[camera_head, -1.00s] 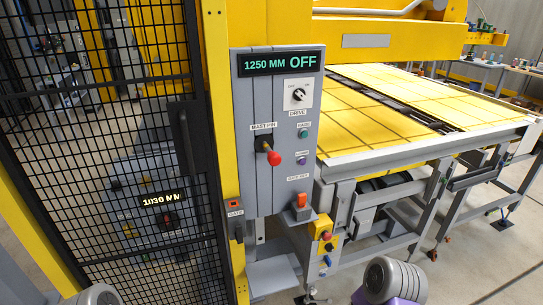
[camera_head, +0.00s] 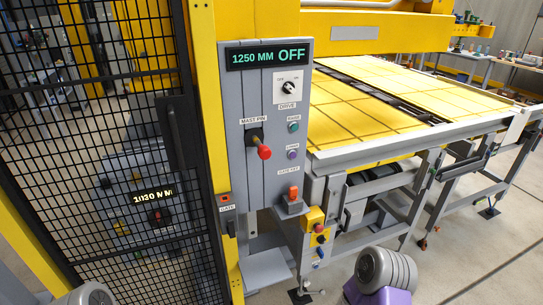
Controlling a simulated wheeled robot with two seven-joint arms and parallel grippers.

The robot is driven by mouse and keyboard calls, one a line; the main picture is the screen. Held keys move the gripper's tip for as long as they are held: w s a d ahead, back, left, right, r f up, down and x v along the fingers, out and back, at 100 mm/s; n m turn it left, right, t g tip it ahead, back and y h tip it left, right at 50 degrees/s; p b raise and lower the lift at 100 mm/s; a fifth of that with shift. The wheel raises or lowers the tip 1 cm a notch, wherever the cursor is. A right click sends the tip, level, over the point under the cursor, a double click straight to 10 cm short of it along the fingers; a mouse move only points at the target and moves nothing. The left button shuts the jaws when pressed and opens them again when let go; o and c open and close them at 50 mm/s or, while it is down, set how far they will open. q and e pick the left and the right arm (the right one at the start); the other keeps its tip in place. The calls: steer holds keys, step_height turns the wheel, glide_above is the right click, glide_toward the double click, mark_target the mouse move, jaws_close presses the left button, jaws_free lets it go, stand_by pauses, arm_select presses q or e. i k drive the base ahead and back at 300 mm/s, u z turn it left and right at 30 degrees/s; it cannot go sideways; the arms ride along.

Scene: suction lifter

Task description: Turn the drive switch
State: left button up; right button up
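The drive switch (camera_head: 289,88) is a small black rotary knob on a white plate, with an OFF mark at its upper left and another mark at its upper right. A "DRIVE" label sits just below it. It is on the upper right of a grey control panel (camera_head: 235,180). The display (camera_head: 268,55) above it reads "1250 MM OFF". Neither of my grippers is in view. Only rounded grey parts of my arms show at the bottom edge, at the lower left and lower right, clear of the panel.
A black mesh gate (camera_head: 110,75) stands left. A yellow-topped table (camera_head: 365,115) extends right.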

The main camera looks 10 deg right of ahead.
mark_target(288, 87)
steer(key=k, duration=0.6)
steer(key=z, duration=0.75)
steer(key=i, duration=1.15)
steer(key=u, duration=0.4)
